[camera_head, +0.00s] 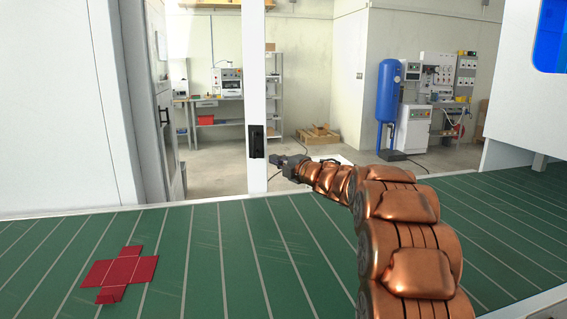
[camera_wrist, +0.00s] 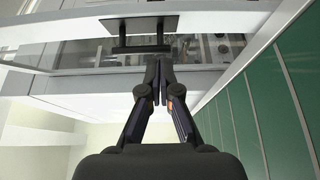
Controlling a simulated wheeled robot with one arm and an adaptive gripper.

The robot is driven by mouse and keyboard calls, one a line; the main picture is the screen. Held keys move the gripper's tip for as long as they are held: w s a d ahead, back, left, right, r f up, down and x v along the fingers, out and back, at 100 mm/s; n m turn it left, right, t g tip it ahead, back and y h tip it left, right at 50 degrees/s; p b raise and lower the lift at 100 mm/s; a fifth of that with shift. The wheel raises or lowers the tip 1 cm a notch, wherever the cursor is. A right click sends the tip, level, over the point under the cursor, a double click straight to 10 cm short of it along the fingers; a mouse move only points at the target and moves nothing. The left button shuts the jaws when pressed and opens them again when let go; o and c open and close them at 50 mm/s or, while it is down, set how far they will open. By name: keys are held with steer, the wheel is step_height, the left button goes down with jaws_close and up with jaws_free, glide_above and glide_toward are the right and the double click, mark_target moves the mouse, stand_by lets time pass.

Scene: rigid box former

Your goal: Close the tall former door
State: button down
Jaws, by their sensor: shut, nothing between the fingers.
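The tall former door shows in the head view as a white upright frame (camera_head: 257,60) beyond the far edge of the green bed. A black handle (camera_head: 256,141) is fixed on it. Open space shows to the right of this frame. My gripper (camera_head: 275,159) is shut and empty, just right of the handle and slightly lower in the picture. In the wrist view, the door's white frame and glass cross the top, with the black handle (camera_wrist: 141,34) on them. My shut fingertips (camera_wrist: 160,78) are below the handle in that picture, apparently apart from it.
The green striped bed (camera_head: 220,270) spans the foreground, with a flat red cross-shaped blank (camera_head: 120,272) at left. A white machine wall (camera_head: 60,110) stands at left, and a white panel (camera_head: 520,85) at right. A blue tank (camera_head: 388,100) stands far behind.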

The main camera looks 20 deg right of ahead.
mark_target(263, 150)
steer(key=w+p, duration=0.1)
steer(key=w, duration=0.6)
steer(key=shift+d+r, duration=0.1)
steer(key=shift+d, duration=0.05)
steer(key=shift+w+d+p, duration=0.3)
steer(key=shift+w+p, duration=0.05)
steer(key=shift+w, duration=0.05)
